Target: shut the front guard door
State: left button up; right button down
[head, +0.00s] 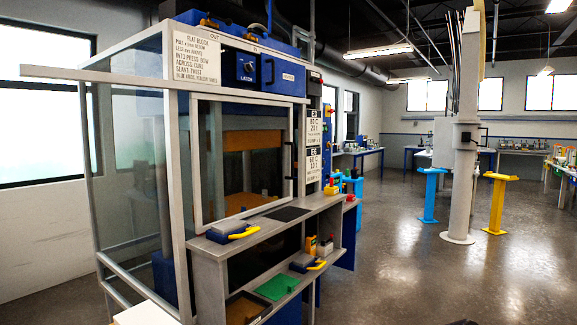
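The front guard door (240,205) is a clear panel in a pale frame on the front of the blue press (250,72). It hangs under a long pale rail (120,79) that runs out past the press to the left. A dark upright handle (289,158) is near the door's right edge. The door covers most of the front opening, and an orange-brown block (250,140) shows through it. I cannot tell whether a small gap is left at its right edge. Neither of my grippers is in view.
A grey shelf (270,222) juts out below the door, with a yellow-handled tool (232,232) on it. A lower shelf holds a green mat (278,287). Blue (430,195) and yellow (497,205) stands are at right. The floor in front is clear.

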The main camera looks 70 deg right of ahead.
aim_at(193, 96)
jog(key=l, duration=0.45)
jog(key=k+l+u, duration=0.15)
jog(key=l, duration=0.75)
jog(key=k+l+u, duration=0.1)
jog(key=l, duration=0.3)
